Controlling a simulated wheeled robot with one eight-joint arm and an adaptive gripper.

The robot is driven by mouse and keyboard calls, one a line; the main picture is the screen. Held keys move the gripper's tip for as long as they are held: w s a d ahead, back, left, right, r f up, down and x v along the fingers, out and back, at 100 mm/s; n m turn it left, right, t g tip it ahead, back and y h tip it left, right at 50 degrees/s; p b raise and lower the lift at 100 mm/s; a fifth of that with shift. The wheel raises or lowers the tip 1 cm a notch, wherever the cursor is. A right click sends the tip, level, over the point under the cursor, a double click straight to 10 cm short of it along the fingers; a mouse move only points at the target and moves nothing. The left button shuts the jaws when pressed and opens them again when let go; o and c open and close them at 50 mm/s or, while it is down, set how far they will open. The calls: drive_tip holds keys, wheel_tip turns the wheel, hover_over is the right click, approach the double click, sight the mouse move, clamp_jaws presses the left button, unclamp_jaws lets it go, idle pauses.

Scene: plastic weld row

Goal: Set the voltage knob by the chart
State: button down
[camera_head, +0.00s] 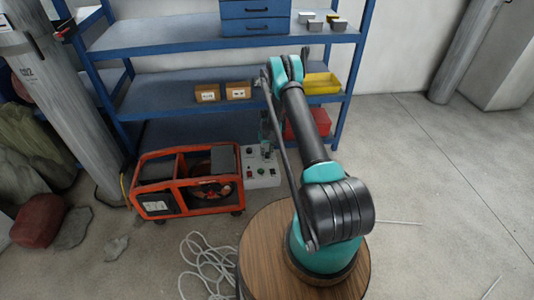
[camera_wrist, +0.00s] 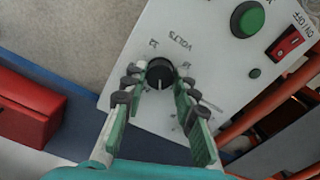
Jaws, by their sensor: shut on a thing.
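The black voltage knob (camera_wrist: 159,71) sits on a white control panel (camera_wrist: 205,60), beside the printed word VOLTS. The numbers 12 and 18 show near it, and more small marks lie closer to my gripper. A pale pointer line on the knob points down toward my palm in the wrist view. My gripper (camera_wrist: 160,84) is shut on the knob, with a green-padded finger on each side of it. In the head view, the same panel (camera_head: 262,181) stands low at the right of the orange welder frame, partly behind my arm. I cannot make out a chart.
A green button (camera_wrist: 247,19) and a red ON/OFF switch (camera_wrist: 289,42) are near the knob. The orange-framed machine (camera_head: 155,206) stands beside the panel. A blue shelf (camera_head: 160,100) rises behind it. A white cable (camera_head: 205,265) lies on the floor in front.

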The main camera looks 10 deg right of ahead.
drive_tip(key=m, duration=0.5)
drive_tip(key=shift+m, duration=0.4)
drive_tip(key=m, duration=1.3)
drive_tip(key=shift+m, duration=0.4)
drive_tip(key=c, duration=1.2)
unclamp_jaws()
